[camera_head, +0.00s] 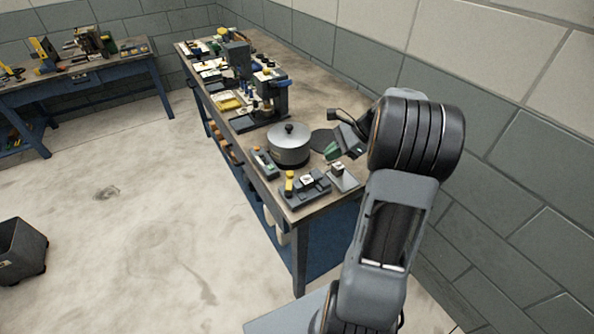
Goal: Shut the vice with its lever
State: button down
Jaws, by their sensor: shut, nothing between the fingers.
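A small dark grey vice (305,190) sits at the near end of the long bench, close to its front corner. A pale piece shows between its blocks. A yellow-topped lever (289,183) stands up at its left end. Whether the vice jaws touch the pale piece is too small to tell. My gripper (335,153) reaches in from the right and is shut and empty. In the picture it is above and right of the vice, apart from the lever. Its fingertips are small and partly unclear here.
A lidded grey pot (289,146) stands just behind the vice. A small block on a plate (342,177) is right of it. A long narrow tool or box (264,164) lies left of the pot. A dark machine (268,97) stands farther back.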

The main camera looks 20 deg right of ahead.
jog(key=shift+w+a+r+m+y, duration=0.1)
jog(key=shift+a+r+m+y, duration=0.4)
jog(key=shift+r+m, duration=0.4)
jog(key=shift+a, duration=0.1)
send_near(289, 184)
jog(key=w+a+f, duration=0.1)
jog(key=w, duration=0.1)
jog(key=w+a+f, duration=0.1)
jog(key=w+f, duration=0.1)
jog(key=shift+a+f, duration=0.1)
jog(key=shift+f, duration=0.05)
